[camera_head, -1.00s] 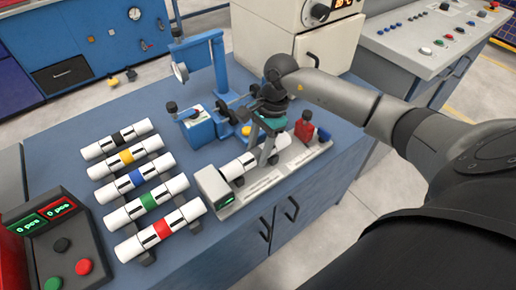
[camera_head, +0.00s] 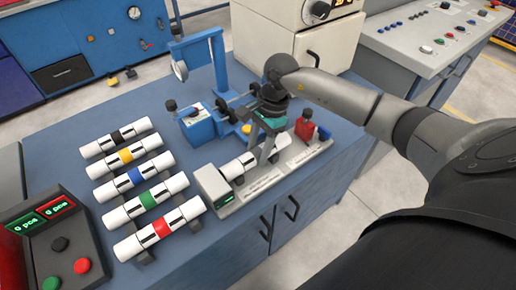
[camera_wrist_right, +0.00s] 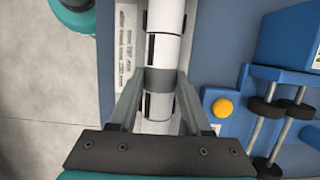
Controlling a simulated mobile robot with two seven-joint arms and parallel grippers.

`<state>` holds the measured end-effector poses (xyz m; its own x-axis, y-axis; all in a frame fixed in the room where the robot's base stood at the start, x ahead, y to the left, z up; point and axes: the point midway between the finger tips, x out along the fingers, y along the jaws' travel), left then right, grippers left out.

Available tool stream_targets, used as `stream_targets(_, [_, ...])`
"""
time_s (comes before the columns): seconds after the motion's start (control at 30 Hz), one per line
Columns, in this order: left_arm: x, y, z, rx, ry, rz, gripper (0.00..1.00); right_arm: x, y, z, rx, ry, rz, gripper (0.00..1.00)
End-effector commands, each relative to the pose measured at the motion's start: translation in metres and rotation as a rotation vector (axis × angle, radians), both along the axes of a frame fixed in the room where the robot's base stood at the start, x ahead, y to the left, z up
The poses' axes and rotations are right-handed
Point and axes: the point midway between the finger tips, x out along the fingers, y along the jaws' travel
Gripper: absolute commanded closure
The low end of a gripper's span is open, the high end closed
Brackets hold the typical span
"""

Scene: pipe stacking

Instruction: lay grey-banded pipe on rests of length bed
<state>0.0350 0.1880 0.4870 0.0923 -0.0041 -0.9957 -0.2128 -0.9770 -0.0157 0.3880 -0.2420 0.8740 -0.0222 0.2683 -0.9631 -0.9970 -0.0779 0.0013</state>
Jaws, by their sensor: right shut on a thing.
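The grey-banded pipe (camera_head: 236,168) is white with dark marks, and its grey band (camera_wrist_right: 158,82) shows between the fingers in the right wrist view. My right gripper (camera_head: 264,157) reaches down from above and is shut on the pipe around that band; it also shows in the right wrist view (camera_wrist_right: 159,88). The pipe lies lengthwise along and just over the length bed (camera_head: 262,185), a pale bed with a display box at its left end. The rests are mostly hidden by the pipe and fingers, so I cannot tell whether it touches them. My left gripper is not in view.
Several white pipes with black, yellow, blue, green and red (camera_head: 162,229) bands lie on a rack at the left. A blue fixture (camera_head: 198,127) stands behind the bed. A red block (camera_head: 305,127) is by its right end. A counter box (camera_head: 58,240) is front left.

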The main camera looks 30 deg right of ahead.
Motion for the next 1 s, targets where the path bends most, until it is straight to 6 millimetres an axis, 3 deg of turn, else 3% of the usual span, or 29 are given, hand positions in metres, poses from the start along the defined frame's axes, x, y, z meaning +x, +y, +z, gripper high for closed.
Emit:
stream_targets(0.27, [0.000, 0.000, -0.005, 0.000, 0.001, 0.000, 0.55, 0.000, 0.000, -0.004, 0.000, -0.001, 0.000, 1.00])
stream_targets(0.3, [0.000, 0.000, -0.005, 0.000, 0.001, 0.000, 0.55, 0.000, 0.000, -0.004, 0.000, -0.001, 0.000, 0.51])
stream_targets(0.6, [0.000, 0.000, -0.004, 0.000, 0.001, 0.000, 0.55, 0.000, 0.000, -0.004, 0.000, -0.001, 0.000, 0.17])
stream_targets(0.87, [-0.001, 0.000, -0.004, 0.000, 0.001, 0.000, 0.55, 0.000, 0.000, -0.004, -0.001, 0.000, 0.000, 0.17])
stream_targets(1.0, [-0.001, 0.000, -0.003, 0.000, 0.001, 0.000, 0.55, 0.001, -0.004, 0.007, -0.002, -0.002, -0.001, 0.17])
